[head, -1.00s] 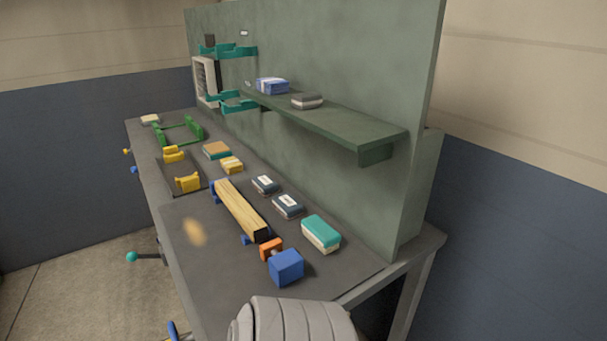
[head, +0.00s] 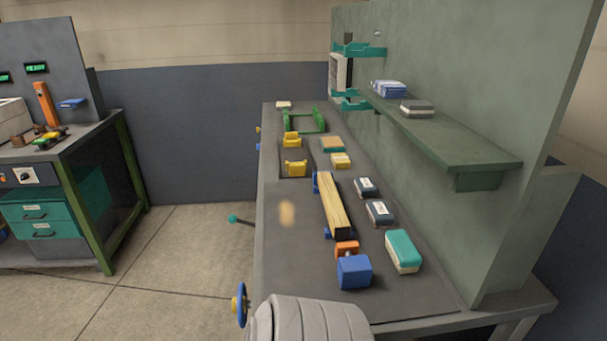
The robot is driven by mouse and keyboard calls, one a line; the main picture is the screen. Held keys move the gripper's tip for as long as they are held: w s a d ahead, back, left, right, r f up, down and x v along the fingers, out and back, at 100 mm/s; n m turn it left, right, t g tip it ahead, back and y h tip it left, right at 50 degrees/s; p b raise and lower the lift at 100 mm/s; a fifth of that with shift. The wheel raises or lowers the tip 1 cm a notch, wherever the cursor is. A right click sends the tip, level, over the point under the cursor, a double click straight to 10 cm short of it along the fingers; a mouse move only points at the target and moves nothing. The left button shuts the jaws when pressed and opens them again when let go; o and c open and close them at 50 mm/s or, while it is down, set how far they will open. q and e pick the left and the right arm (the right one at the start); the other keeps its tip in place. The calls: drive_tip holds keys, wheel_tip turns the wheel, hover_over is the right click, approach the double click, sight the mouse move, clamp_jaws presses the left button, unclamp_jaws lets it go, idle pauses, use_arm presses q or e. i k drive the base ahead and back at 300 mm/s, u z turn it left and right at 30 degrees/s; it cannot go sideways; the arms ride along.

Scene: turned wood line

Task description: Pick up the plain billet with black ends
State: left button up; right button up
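The plain billet (head: 333,205) is a long, pale wooden bar with a black end face toward me. Its far end sits by a blue block and I cannot see that end clearly. It lies lengthwise on the grey workbench (head: 275,255), right of the middle in the head view, on small blue supports. A grey rounded part of my own body shows at the bottom edge, short of the bench's near end. Neither of my grippers shows in this view, and nothing touches the billet.
An orange piece (head: 347,249) and a blue block (head: 354,272) stand just in front of the billet. A teal-and-white block (head: 402,251) and dark boxes (head: 379,213) lie to its right. A green shelf (head: 440,135) overhangs the right side. Another bench (head: 60,160) stands far left.

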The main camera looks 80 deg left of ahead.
sight(340, 226)
drive_tip(key=u, duration=0.15)
drive_tip(key=i, duration=0.85)
drive_tip(key=u, duration=1.65)
